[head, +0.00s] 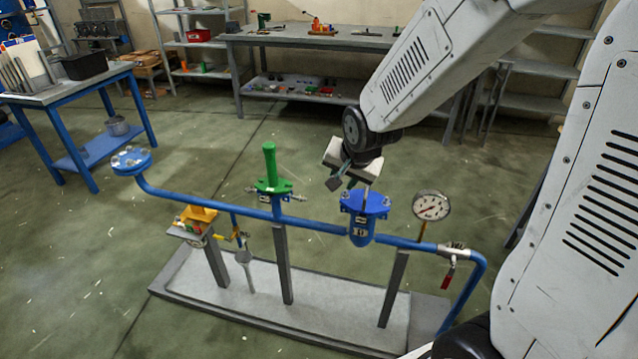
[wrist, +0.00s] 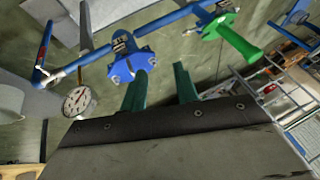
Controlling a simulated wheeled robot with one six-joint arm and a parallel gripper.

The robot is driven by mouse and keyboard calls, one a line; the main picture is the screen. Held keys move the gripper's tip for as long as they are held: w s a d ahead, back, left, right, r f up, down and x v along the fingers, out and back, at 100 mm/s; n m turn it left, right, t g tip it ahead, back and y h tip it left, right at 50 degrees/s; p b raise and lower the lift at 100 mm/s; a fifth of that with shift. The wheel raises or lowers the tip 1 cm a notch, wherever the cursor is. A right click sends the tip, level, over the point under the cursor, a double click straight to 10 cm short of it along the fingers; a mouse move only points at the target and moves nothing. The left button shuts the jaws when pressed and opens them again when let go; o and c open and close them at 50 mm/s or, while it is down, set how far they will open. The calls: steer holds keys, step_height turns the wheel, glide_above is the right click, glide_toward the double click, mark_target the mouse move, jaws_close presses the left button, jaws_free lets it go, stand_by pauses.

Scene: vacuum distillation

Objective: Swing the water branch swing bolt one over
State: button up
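The blue water-branch housing (head: 362,228) sits in the blue pipe, with a blue lid (head: 366,203) on top. Small bolts show around the lid's edge; which of them is swing bolt one I cannot tell. In the wrist view the lid (wrist: 131,64) is beside the left fingertip, with metal bolts on its face. My gripper (head: 349,188) is just above and left of the lid in the head view. In the wrist view my gripper's two green fingers (wrist: 161,86) stand apart with nothing between them. Whether a fingertip touches the lid is unclear.
A pressure gauge (head: 431,206) stands right of the housing, with a red-handled valve (head: 449,272) beyond it. A green valve (head: 271,170) and a yellow-topped device (head: 198,215) are to the left. The pipework stands on a grey base (head: 260,312). Open floor surrounds it.

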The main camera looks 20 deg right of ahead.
step_height(320, 180, down, 12)
steer(key=w+g, duration=0.1)
steer(key=w, duration=0.2)
steer(key=m+t+y, duration=0.3)
steer(key=m+t, duration=0.7)
steer(key=m, duration=0.1)
glide_toward(303, 200)
steer(key=w, duration=0.3)
steer(key=x, duration=0.8)
steer(key=shift+s+a+f, duration=0.2)
steer(key=shift+a+f, duration=0.1)
steer(key=shift+a, duration=0.05)
steer(key=shift+c, duration=0.3)
jaws_close()
